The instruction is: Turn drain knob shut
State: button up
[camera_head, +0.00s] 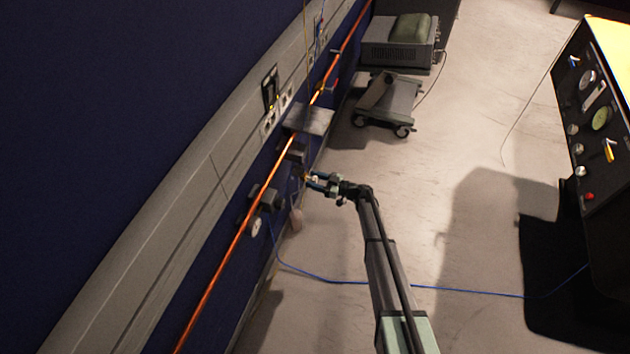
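My gripper (313,181) is at the low blue wall, at the end of my arm, which reaches up from the bottom right. Its fingertips point left at a small yellowish piece (306,178) by the wall fittings. This may be the drain knob, but it is too small to be sure. I cannot tell whether the fingers touch it or how far apart they are. An orange pipe (240,232) runs along the wall, with a dark fitting (293,153) just above and left of my gripper.
A grey box (308,120) juts from the wall above my gripper. A round gauge (256,226) is lower left. A blue cable (340,282) crosses the floor. A wheeled cart (388,102) stands beyond, and a control console (605,150) at right. The middle floor is clear.

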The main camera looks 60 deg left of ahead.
jog(key=c, duration=0.8)
jog(key=shift+m, duration=0.4)
jog(key=m, duration=0.7)
jog(key=shift+m, duration=0.3)
jog(key=m, duration=0.4)
jog(key=shift+r+m, duration=0.1)
jog(key=shift+m, duration=1.9)
